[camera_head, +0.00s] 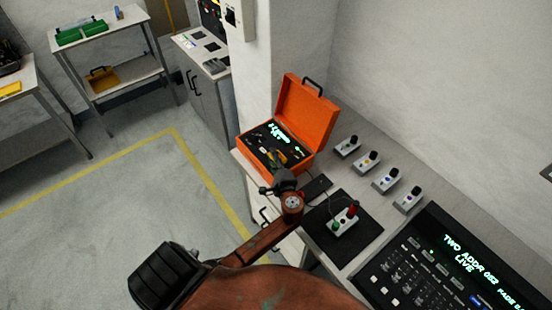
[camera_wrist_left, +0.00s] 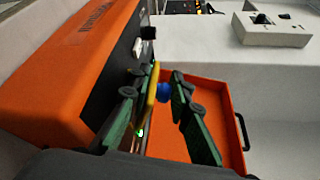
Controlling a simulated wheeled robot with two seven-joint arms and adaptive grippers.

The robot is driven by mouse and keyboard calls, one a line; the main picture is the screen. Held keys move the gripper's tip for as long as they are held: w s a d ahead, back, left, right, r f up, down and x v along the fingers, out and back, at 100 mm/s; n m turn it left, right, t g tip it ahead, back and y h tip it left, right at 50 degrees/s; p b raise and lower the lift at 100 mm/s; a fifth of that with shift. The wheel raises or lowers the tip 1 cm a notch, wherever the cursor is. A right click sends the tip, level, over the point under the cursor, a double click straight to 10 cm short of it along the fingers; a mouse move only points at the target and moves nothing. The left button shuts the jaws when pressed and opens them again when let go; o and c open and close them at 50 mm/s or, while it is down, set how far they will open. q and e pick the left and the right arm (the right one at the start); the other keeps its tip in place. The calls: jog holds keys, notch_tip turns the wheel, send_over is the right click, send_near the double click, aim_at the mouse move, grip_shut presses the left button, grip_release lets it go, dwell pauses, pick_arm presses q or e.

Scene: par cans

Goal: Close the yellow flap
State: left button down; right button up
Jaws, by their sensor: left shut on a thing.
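The orange case (camera_head: 258,166) stands open on the counter with its lid (camera_head: 306,110) raised. In the left wrist view the case (camera_wrist_left: 75,60) fills the left side, with the orange lid (camera_wrist_left: 222,120) on the right. My left gripper (camera_head: 279,156) reaches into the case from the front. In the left wrist view its green-padded fingers (camera_wrist_left: 164,80) stand either side of a thin yellow flap (camera_wrist_left: 151,92) and a small blue knob (camera_wrist_left: 164,92). The gripper is shut on the yellow flap; the exact contact is partly hidden. My right gripper is not in view.
Several small switch boxes (camera_head: 386,179) line the counter's back. A box with red and green knobs (camera_head: 343,221) sits on a black mat (camera_head: 357,246). A black console (camera_head: 455,262) is at the lower right. Open floor (camera_head: 130,210) lies left.

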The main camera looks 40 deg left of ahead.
pick_arm(q)
jog(key=shift+s+f+n+t+b, duration=0.1)
jog(key=shift+f+n+t+b, duration=0.25)
jog(key=shift+n+b, duration=0.65)
jog(key=shift+y+b, duration=0.3)
jog(key=shift+b, duration=0.4)
jog(key=shift+r, duration=0.1)
jog(key=c, duration=2)
grip_release()
jog(key=shift+s, duration=0.1)
jog(key=shift+o, duration=0.3)
jog(key=shift+f, duration=0.2)
jog(key=shift+s, duration=0.1)
